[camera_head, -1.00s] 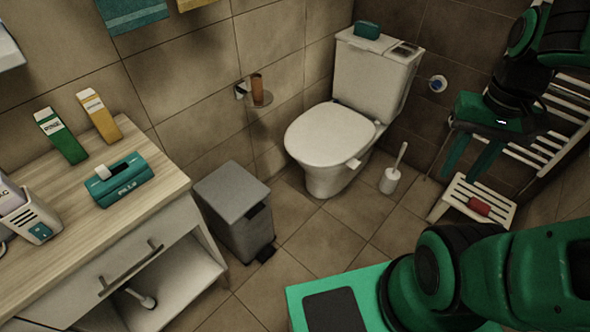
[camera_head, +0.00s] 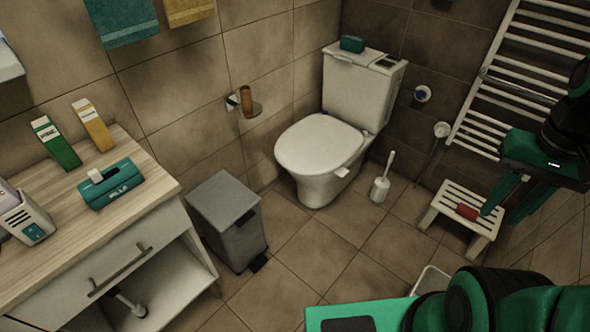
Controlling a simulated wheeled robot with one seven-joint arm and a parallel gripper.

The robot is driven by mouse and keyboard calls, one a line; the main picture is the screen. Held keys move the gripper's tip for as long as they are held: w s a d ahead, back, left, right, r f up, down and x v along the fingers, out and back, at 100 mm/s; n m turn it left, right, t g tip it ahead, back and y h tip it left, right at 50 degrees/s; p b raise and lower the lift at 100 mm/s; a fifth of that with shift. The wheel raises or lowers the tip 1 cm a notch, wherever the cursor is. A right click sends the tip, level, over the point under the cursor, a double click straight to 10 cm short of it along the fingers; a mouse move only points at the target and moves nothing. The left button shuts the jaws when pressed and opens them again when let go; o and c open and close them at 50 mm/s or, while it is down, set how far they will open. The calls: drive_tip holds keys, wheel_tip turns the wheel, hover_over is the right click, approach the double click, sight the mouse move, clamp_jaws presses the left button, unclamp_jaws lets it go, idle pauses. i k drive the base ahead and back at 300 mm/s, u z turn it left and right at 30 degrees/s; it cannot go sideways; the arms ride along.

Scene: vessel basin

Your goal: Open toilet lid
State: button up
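The white toilet (camera_head: 335,130) stands against the back wall, right of centre. Its lid (camera_head: 320,145) is down flat over the bowl. A small pale tab (camera_head: 342,171) sticks out at the lid's front right side. My gripper (camera_head: 510,210) is at the right, well apart from the toilet, with its green fingers pointing down near the white stool. The two fingers are spread with a gap between them, and nothing shows in the gap.
A grey pedal bin (camera_head: 228,222) stands left of the toilet. A toilet brush (camera_head: 381,180) stands right of it. A white stool (camera_head: 462,218) carries a red item (camera_head: 467,212). A towel radiator (camera_head: 520,75) is on the right wall. The floor before the toilet is clear.

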sight(317, 144)
drive_tip(key=k, duration=1)
drive_tip(key=u, duration=0.3)
drive_tip(key=i, duration=1.5)
